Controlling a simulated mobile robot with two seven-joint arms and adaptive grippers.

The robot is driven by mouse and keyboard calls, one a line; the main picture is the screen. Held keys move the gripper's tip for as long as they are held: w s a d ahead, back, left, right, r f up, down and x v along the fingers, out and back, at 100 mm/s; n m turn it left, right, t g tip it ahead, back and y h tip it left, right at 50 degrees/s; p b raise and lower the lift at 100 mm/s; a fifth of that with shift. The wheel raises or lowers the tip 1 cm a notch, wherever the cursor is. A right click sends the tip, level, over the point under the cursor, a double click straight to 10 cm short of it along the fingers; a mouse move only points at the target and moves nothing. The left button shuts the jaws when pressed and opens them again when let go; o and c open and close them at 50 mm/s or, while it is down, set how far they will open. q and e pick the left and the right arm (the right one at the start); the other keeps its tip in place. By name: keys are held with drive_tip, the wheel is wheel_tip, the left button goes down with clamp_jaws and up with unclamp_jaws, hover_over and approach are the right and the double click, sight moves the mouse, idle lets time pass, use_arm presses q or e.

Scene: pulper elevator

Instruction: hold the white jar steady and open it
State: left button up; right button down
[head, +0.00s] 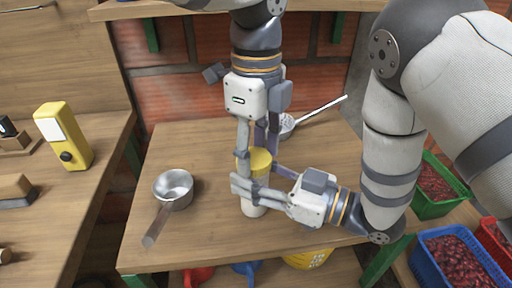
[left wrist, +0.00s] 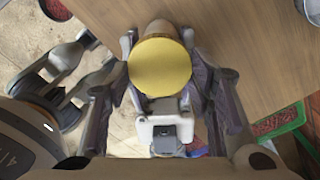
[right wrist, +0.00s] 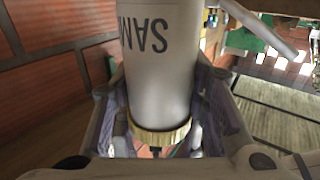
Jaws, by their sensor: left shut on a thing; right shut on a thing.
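The white jar (head: 253,209) stands upright near the table's front edge, with a yellow lid (head: 260,160) at its top. My left gripper (head: 257,155) comes down from above and is shut on the lid. In the left wrist view the round lid (left wrist: 160,67) sits between its fingers. My right gripper (head: 243,187) reaches in from the right and is shut on the jar's body below the lid. In the right wrist view the jar (right wrist: 162,65) shows dark letters, partly hidden, and a gold rim. I cannot tell whether the jar's base touches the table.
A metal saucepan (head: 173,187) stands on the table (head: 205,145) to the left. A strainer (head: 287,124) lies behind the grippers. A yellow device (head: 63,137) is on the left counter. Crates of red fruit, green (head: 437,190) and blue (head: 455,258), stand at the right.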

use_arm(q)
drive_tip(key=n, duration=0.3)
drive_tip(key=shift+w+d+n, duration=0.1)
drive_tip(key=shift+w+n, duration=0.2)
drive_tip(key=shift+w, duration=0.05)
use_arm(e)
drive_tip(key=shift+s+a+r+y, duration=0.15)
drive_tip(key=shift+s+a+y, duration=0.1)
drive_tip(key=shift+a+y, duration=0.05)
use_arm(q)
drive_tip(key=n, duration=0.4)
drive_tip(key=shift+w+r, duration=0.1)
drive_tip(key=n, duration=0.8)
drive_tip(key=shift+a+n, duration=0.25)
drive_tip(key=shift+n, duration=0.15)
drive_tip(key=n, duration=0.5)
drive_tip(key=shift+a, duration=0.1)
use_arm(e)
drive_tip(key=shift+d, duration=0.15)
use_arm(q)
drive_tip(key=shift+r, duration=0.8)
use_arm(e)
drive_tip(key=shift+w, duration=0.1)
use_arm(q)
drive_tip(key=shift+r, duration=0.3)
